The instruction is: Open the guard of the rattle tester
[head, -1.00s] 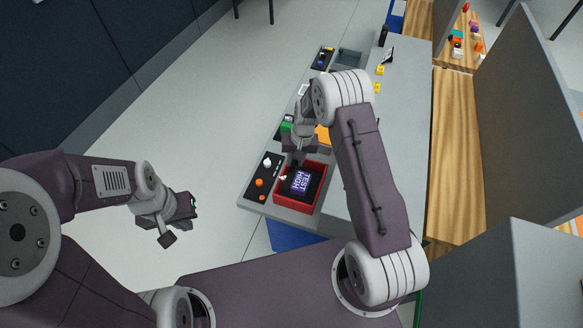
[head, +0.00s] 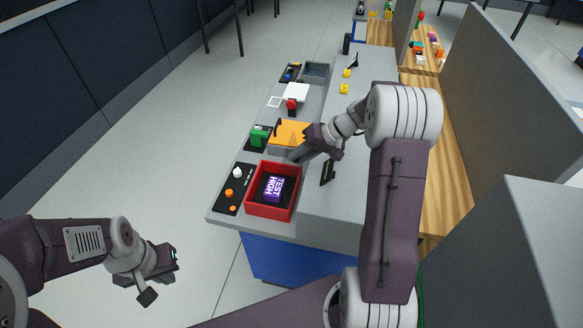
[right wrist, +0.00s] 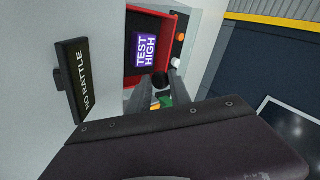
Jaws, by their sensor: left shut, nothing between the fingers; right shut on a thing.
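An orange box-like cover (head: 288,133), apparently the tester's guard, sits on the bench between a green block (head: 258,135) and my right arm. My right gripper (head: 292,156) is at its near edge, above the far side of a red tray (head: 250,211). In the right wrist view the right gripper (right wrist: 165,82) is shut on a small dark knob (right wrist: 160,80). How the knob joins the cover is hidden. A purple "TEST HIGH" block (head: 273,188) lies in the tray. My left gripper (head: 162,280) is shut and empty, off the bench over the floor.
A dark "NO RATTLE" sign (right wrist: 80,80) stands beside the right gripper. A control panel (head: 232,190) with orange and white knobs is left of the tray. A red-topped part (head: 291,104) stands behind the cover. Grey partitions (head: 515,90) bound the right side.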

